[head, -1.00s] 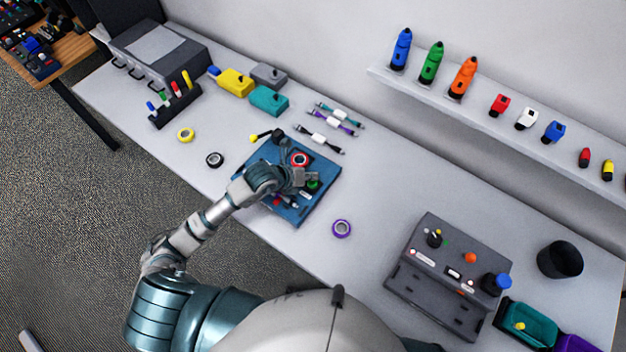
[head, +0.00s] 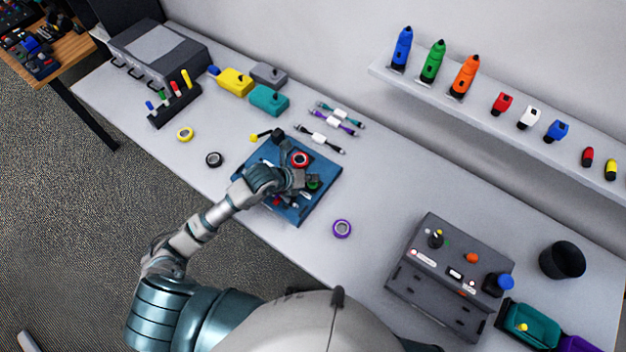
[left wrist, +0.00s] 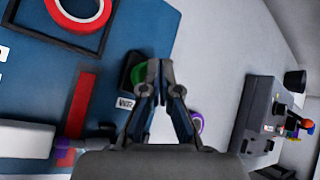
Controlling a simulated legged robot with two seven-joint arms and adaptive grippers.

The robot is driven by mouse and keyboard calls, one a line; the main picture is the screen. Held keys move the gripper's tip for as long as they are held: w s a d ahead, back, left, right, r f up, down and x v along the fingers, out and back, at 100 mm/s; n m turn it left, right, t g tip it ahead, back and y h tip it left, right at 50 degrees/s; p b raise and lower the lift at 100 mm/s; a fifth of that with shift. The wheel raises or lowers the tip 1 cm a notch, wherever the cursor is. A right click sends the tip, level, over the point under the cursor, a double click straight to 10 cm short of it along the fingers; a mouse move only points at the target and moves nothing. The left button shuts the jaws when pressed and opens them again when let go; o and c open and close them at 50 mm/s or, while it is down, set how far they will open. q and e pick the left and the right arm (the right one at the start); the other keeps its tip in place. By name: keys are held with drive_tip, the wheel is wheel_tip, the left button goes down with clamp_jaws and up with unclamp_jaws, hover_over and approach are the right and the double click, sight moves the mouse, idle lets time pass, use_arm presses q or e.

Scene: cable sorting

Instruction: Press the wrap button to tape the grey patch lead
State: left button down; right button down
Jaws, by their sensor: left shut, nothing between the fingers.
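The blue taping station (head: 326,172) lies on the table, with a red tape roll (head: 300,159) on it. The green wrap button (left wrist: 138,75) sits in a dark housing with a partly covered white label in the left wrist view. My left gripper (left wrist: 160,68) is shut and empty, its fingertips beside the button's right edge in that view. I cannot tell whether they touch it. In the head view, the left gripper (head: 306,180) is over the station's right part. A pale grey piece (left wrist: 25,138) with a purple part lies at lower left in the wrist view; I cannot tell if it is the grey patch lead. My right gripper is out of view.
A purple tape roll (head: 342,228) lies right of the station, and a black roll (head: 214,159) and yellow roll (head: 185,134) lie left. Several bundled leads (head: 325,143) lie behind it. A grey control box (head: 436,290) stands at right.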

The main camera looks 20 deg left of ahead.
use_arm(q)
drive_tip(key=shift+r+p, duration=0.8)
drive_tip(key=shift+r, duration=0.25)
wheel_tip(320, 180, up, 6)
drive_tip(key=p, duration=0.4)
drive_tip(key=shift+p, duration=0.3)
idle(0.4)
